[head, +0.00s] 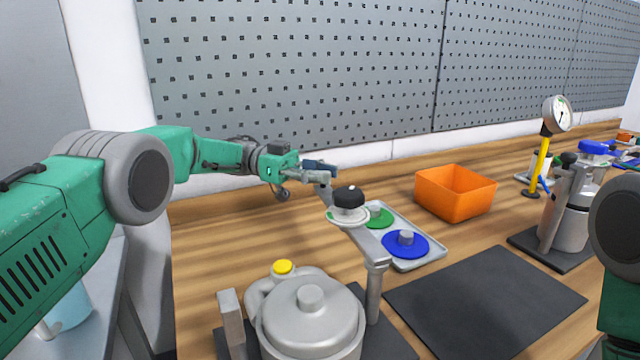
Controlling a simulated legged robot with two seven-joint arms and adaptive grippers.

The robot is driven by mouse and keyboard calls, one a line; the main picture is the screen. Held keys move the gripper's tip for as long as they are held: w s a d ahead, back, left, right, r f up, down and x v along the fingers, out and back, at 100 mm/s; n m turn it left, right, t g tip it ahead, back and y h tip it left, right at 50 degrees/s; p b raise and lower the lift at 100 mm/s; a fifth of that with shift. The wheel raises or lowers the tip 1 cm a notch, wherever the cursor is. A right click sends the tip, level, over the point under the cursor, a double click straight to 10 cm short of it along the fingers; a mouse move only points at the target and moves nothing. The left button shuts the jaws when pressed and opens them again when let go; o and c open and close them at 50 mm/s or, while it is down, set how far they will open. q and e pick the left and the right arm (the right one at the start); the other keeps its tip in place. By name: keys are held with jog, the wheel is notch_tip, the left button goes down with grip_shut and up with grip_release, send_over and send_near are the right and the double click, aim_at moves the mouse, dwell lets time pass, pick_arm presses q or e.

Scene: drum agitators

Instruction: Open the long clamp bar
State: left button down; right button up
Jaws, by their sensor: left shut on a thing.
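The long clamp bar (365,240) is a grey bar on an upright post (374,292) beside a grey lidded pot (310,322). The bar points away from the pot, toward the back of the bench, and does not lie across the lid. A black knob (348,194) shows over the bar, with a pale disc (347,216) under it. My left gripper (322,171) is at the bar's far end and is shut on it; the exact contact is small and partly hidden. My right gripper is out of view; only part of that arm shows at the right edge.
A grey tray (436,246) holds a green disc (379,218) and a blue disc (405,244). An orange bin (455,192), a black mat (485,300) and a dial gauge (557,114) stand to the right. A second clamped vessel (570,225) is farther right. A pegboard wall rises behind.

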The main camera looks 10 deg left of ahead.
pick_arm(q)
jog(key=shift+w+d+r+b, duration=0.15)
jog(key=shift+w+b, duration=0.15)
jog(key=shift+w+r+g, duration=0.1)
jog(key=shift+r+g, duration=0.1)
jog(key=shift+g, duration=0.1)
jog(key=c, duration=1.4)
grip_release()
jog(key=shift+c, duration=0.2)
jog(key=shift+o, duration=0.7)
jog(key=shift+w+f, duration=0.15)
jog(key=shift+f, duration=0.15)
jog(key=shift+s, duration=0.2)
